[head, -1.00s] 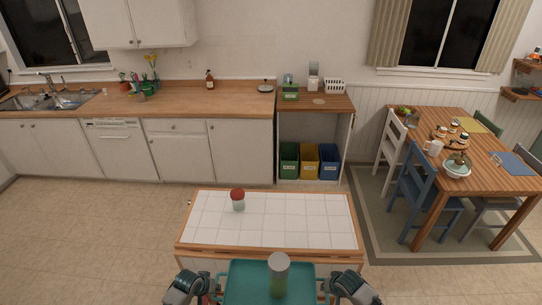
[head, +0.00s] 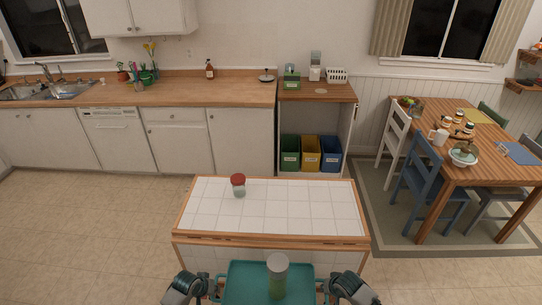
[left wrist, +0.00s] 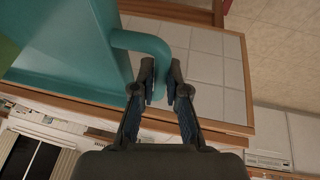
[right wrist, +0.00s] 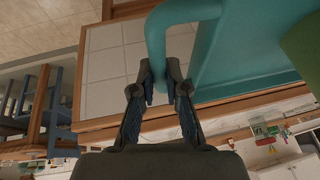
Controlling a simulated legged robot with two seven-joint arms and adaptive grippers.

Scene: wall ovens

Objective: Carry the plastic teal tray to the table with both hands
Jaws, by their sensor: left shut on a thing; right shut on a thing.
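The teal tray (head: 241,287) is held level at the bottom of the head view, with a tall green container with a pale lid (head: 277,275) standing on it. My left gripper (head: 211,284) is shut on the tray's left handle, which also shows between the fingers in the left wrist view (left wrist: 150,44). My right gripper (head: 328,284) is shut on the right handle, seen in the right wrist view (right wrist: 156,40). A wooden dining table (head: 456,172) stands at the right, away from the tray, with dishes, mugs and placemats on it.
A white-tiled island (head: 290,211) with a red-lidded jar (head: 238,186) stands directly ahead of the tray. A white chair (head: 394,137) and a blue chair (head: 419,193) stand at the dining table's near-left side. Open floor (head: 90,235) lies left of the island.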

